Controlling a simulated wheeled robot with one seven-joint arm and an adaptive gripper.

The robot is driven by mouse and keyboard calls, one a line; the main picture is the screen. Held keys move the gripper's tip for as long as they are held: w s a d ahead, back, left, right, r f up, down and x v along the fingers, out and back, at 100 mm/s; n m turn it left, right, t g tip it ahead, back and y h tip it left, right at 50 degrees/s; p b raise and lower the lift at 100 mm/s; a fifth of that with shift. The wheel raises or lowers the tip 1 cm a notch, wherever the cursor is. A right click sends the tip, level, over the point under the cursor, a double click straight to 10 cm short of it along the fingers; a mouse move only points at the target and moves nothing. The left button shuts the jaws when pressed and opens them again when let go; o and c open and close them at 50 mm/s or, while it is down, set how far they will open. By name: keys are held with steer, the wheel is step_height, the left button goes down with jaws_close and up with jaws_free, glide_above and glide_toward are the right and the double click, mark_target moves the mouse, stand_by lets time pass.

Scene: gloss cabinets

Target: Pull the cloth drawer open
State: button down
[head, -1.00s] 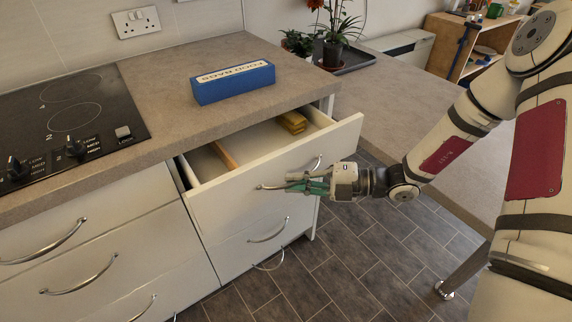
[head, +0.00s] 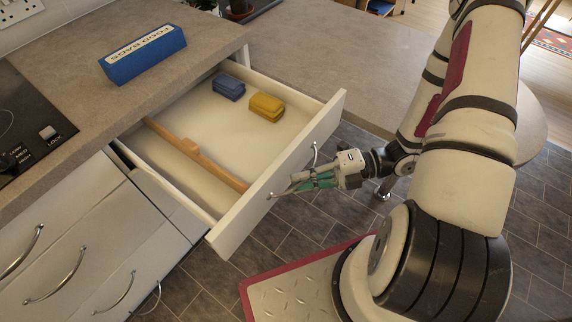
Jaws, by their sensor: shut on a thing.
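The cloth drawer (head: 277,175) is the top white drawer under the worktop, and it stands well out from the cabinet. Inside lie a blue folded cloth (head: 229,87) and a yellow folded cloth (head: 266,106), with a wooden divider (head: 196,152) across the drawer floor. My gripper (head: 296,184) is at the drawer front, shut on its curved metal handle (head: 314,152). The gripped part of the handle is mostly hidden by the fingers.
A blue food bags box (head: 143,56) sits on the worktop (head: 205,43). A black hob (head: 28,128) is at the left. More closed drawers with metal handles (head: 55,277) are at the lower left. Tiled floor (head: 520,240) lies clear at the right.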

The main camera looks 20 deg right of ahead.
steer(key=shift+s+d, duration=0.55)
steer(key=shift+s, duration=0.1)
steer(key=c, duration=1.7)
jaws_free()
steer(key=v, duration=1.2)
